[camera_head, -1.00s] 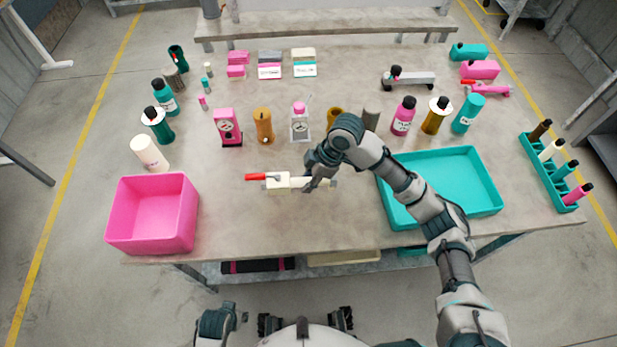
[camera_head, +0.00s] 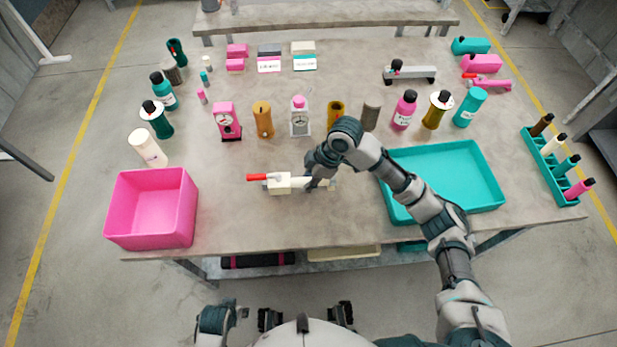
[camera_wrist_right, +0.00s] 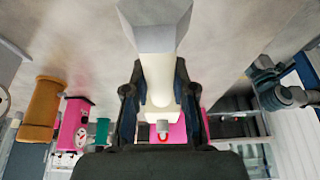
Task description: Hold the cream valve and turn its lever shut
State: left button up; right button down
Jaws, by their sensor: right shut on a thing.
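The cream valve (camera_head: 281,184) lies near the front middle of the table. Its red lever (camera_head: 257,177) points left, roughly along the valve body. My right gripper (camera_head: 318,179) is at the valve's right part and shut on it. In the right wrist view, the cream body (camera_wrist_right: 158,75) runs between the two dark fingers of my right gripper (camera_wrist_right: 160,108), with a wider pale block at the top. A small red piece shows at the far end of the grip. Whether the valve touches the tabletop is unclear.
A pink bin (camera_head: 151,210) stands at the front left, and a teal tray (camera_head: 490,209) lies right of the valve, under my right arm. Behind stand a pink gauge (camera_head: 227,121), a brown canister (camera_head: 263,119) and several bottles. Bare tabletop lies between bin and valve.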

aim_at(304, 194)
jog(key=shift+f+b, duration=0.45)
jog(key=shift+f, duration=1.85)
dwell(0.9)
jog(key=c, duration=0.9)
grip_release()
jog(key=shift+o, duration=0.2)
